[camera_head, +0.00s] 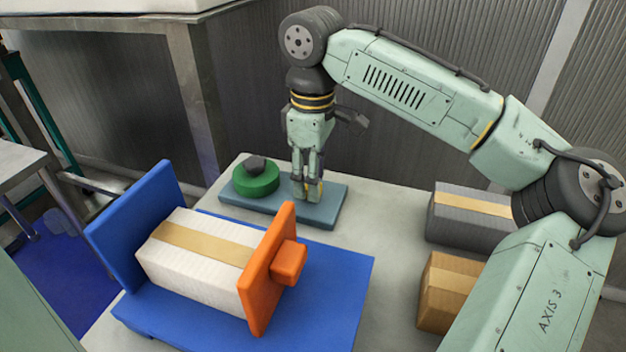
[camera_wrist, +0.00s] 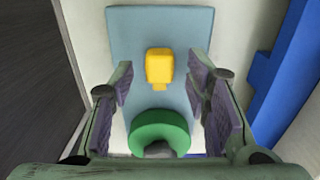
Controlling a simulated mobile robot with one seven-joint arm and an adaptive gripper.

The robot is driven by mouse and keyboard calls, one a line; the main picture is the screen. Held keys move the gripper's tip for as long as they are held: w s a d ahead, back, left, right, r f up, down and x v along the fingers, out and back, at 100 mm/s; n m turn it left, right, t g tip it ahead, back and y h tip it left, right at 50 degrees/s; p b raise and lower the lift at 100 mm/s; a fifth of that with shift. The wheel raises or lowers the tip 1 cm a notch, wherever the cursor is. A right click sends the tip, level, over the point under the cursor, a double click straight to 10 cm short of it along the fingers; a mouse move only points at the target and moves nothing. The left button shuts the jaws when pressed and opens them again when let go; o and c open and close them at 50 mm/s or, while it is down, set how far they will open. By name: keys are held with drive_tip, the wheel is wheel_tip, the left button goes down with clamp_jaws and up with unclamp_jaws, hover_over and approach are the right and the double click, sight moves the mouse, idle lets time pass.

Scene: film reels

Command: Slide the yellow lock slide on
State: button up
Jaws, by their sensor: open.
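The yellow lock slide (camera_wrist: 159,66) sits on a blue-grey plate (camera_wrist: 125,25). In the wrist view it lies between the two fingers of my gripper (camera_wrist: 166,92), with space on both sides. In the head view my gripper (camera_head: 308,193) points down at the plate (camera_head: 331,208), and the fingers hide most of the slide. The green round piece (camera_wrist: 146,131) is on the same plate; in the head view it shows left of my gripper (camera_head: 256,183) with a dark knob on top.
A blue fixture (camera_head: 340,268) with an upright blue wall (camera_head: 137,218) and an orange plate (camera_head: 268,270) holds a white taped box (camera_head: 195,262) between them. A dark grey box (camera_head: 463,222) and a brown box (camera_head: 440,290) stand on the right of the table.

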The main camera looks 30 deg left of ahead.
drive_tip(key=shift+f, duration=0.7)
drive_tip(key=shift+c, duration=0.5)
clamp_jaws()
drive_tip(key=shift+a, duration=0.1)
